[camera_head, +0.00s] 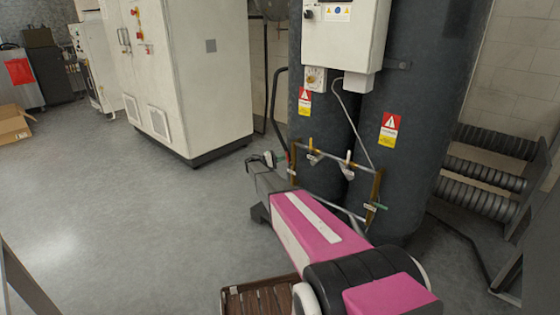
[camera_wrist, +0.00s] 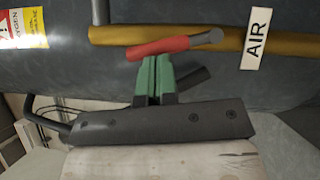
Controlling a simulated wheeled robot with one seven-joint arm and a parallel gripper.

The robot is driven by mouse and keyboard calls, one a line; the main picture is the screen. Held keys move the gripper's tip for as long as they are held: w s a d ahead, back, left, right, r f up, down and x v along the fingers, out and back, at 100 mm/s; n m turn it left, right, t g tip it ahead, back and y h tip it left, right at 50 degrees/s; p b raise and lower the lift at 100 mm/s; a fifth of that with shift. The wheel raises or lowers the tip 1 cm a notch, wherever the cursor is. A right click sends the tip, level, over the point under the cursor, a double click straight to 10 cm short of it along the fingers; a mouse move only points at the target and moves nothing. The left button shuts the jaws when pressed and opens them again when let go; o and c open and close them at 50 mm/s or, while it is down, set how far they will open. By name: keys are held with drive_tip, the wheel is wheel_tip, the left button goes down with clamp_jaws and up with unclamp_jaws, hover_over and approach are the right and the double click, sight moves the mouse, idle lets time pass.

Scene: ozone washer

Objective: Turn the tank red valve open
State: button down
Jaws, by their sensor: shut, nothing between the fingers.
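In the wrist view, the red valve (camera_wrist: 165,48) is a short red lever with a grey round end, lying across a brass pipe (camera_wrist: 120,35) on the dark tank (camera_wrist: 80,68). My gripper (camera_wrist: 157,60) has its green fingers together, with nothing between them. The fingertips are right below the red lever in the picture; I cannot tell whether they touch it. In the head view, my gripper (camera_head: 264,159) is at the left of the tank pipework, beside the dark tanks (camera_head: 400,150). The red lever cannot be made out there.
An "AIR" label (camera_wrist: 254,47) is on the pipe to the right of the lever. Other valve handles (camera_head: 348,160) sit on the pipe frame between the tanks. A white cabinet (camera_head: 190,80) stands at the back left.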

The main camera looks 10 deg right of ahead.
drive_tip(key=shift+s+d+r+m+y, duration=0.3)
drive_tip(key=shift+s+m, duration=0.1)
drive_tip(key=shift+r, duration=0.1)
idle(0.3)
